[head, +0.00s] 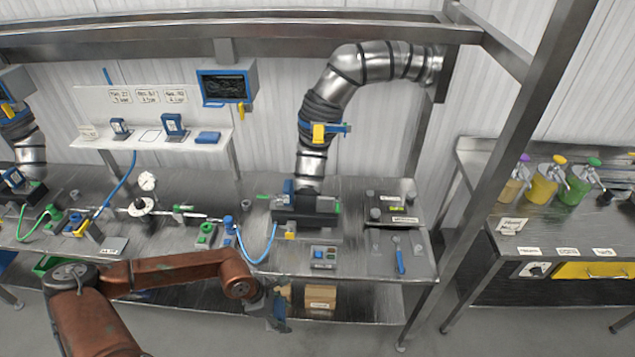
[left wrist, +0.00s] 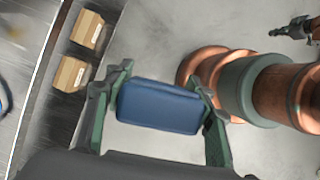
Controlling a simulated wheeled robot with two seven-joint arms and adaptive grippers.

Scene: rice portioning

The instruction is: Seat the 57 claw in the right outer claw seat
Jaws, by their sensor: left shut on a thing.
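My left gripper (head: 281,304) is low in front of the bench's front edge in the head view. In the left wrist view its two green-grey fingers (left wrist: 160,108) are shut on the sides of a dark blue rounded block (left wrist: 159,106). I see no number on the block, so I cannot tell whether it is the 57 claw. A dark machine (head: 306,212) with blue and green parts stands under the metal duct. I cannot make out the right outer claw seat. A small dark gripper-like part (left wrist: 291,29), possibly my right gripper, shows at the wrist view's top right.
A dark plate with grey knobs (head: 378,213) and a blue-handled tool (head: 400,262) lie at the bench's right. A small button box (head: 323,253) is near its front. Cardboard boxes (head: 320,297) sit on the lower shelf.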

